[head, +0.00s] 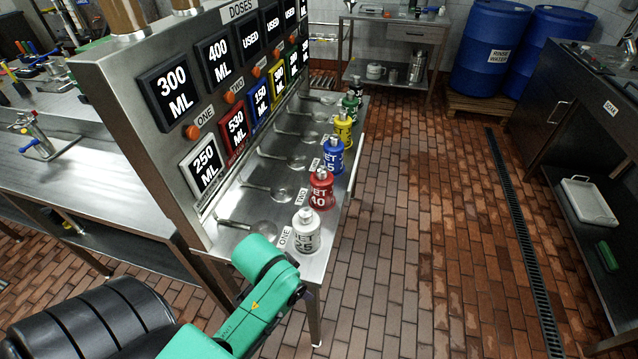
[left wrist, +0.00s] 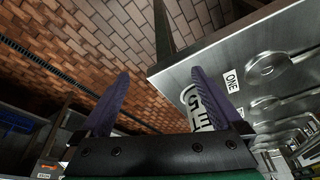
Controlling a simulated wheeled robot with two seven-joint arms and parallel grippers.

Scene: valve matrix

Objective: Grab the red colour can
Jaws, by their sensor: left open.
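The red can (head: 320,192) stands upright on the narrow steel shelf (head: 325,240), second from the near end in the head view. A white can (head: 306,232) stands just in front of it, and a blue can (head: 333,157) just behind it. In the head view my left arm reaches in from the lower left, near the white can; its gripper is hidden there. In the left wrist view my left gripper (left wrist: 160,72) is open, with two purple fingers and nothing between the tips. The white can (left wrist: 188,97) shows partly behind the right finger there. My right gripper is not in view.
A yellow can (head: 343,130) and a green can (head: 351,104) stand farther along the shelf. The upright doses panel (head: 215,110) closes the shelf's left side. Ladle-like steel pieces lie between panel and cans. Open brick floor (head: 410,230) is to the right.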

